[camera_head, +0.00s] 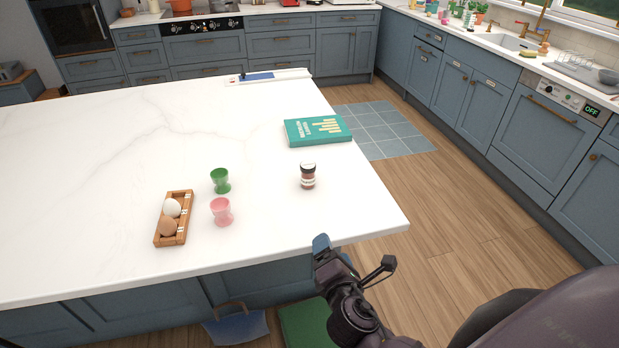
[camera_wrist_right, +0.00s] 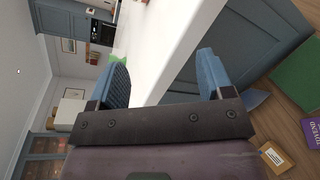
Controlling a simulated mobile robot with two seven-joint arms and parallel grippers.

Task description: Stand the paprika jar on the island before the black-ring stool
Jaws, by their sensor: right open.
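The paprika jar (camera_head: 308,176), small with a dark lid and reddish-brown contents, stands upright on the white island top (camera_head: 120,140) near its right end. My right gripper (camera_head: 354,254) is open and empty, past the island's near right corner and apart from the jar. In the right wrist view the open gripper (camera_wrist_right: 164,72) has blue finger pads with nothing between them, and the island's edge shows beyond. I cannot make out a black-ring stool in either view. My left gripper is not in view.
A green cup (camera_head: 220,180), a pink cup (camera_head: 221,211) and a wooden egg tray (camera_head: 158,238) stand left of the jar. A teal book (camera_head: 318,131) lies behind it. A blue item (camera_head: 237,328) and a green item (camera_head: 306,325) are below the island's near edge.

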